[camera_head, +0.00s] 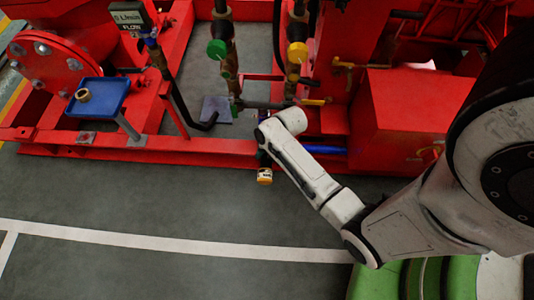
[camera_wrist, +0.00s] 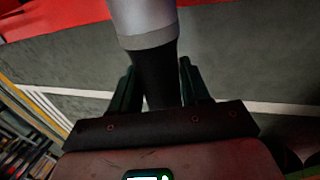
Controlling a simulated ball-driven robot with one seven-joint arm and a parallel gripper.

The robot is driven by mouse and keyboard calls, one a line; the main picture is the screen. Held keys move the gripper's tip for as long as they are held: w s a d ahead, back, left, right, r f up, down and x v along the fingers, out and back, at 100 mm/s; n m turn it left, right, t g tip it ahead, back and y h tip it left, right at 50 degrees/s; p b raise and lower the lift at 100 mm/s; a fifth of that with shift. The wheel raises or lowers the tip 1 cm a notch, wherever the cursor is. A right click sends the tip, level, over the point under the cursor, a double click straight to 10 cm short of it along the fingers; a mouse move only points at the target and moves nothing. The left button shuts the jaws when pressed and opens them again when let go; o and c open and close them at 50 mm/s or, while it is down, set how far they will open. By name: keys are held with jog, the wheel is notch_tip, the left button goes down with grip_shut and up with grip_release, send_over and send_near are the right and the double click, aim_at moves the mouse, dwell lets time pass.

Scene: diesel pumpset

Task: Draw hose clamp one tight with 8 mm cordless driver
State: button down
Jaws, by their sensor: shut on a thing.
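In the wrist view my gripper (camera_wrist: 158,66) is shut on a dark grip with a light grey cylindrical body (camera_wrist: 145,20) above it; I take this to be the cordless driver. Its tip is out of that view. In the head view my wrist hides most of the gripper, beside the red frame rail. A small yellow and white piece (camera_head: 264,176) shows just below my wrist; I cannot tell if it is part of the driver. A blue hose (camera_head: 326,150) runs right from behind my arm. I cannot make out hose clamp one in either view.
The red pumpset frame (camera_head: 190,147) spans the back, with green-handled (camera_head: 217,49) and yellow-handled (camera_head: 297,52) valves above my wrist. A bent black pipe (camera_head: 190,115) and a blue tray (camera_head: 97,97) with a brass-coloured ring stand left. Grey floor in front is clear.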

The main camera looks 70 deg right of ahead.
aim_at(267, 167)
jog(key=shift+w+d+r, duration=0.15)
jog(key=shift+r, duration=0.1)
jog(key=shift+s+a+f+p, duration=0.1)
jog(key=shift+s+a+p, duration=0.3)
jog(key=shift+a, duration=0.45)
jog(key=shift+s+a+p, duration=0.25)
jog(key=shift+a+p, duration=0.2)
jog(key=shift+a, duration=0.4)
jog(key=shift+s+a+f+p, duration=0.1)
jog(key=shift+s+a+p, duration=0.3)
jog(key=shift+a, duration=0.45)
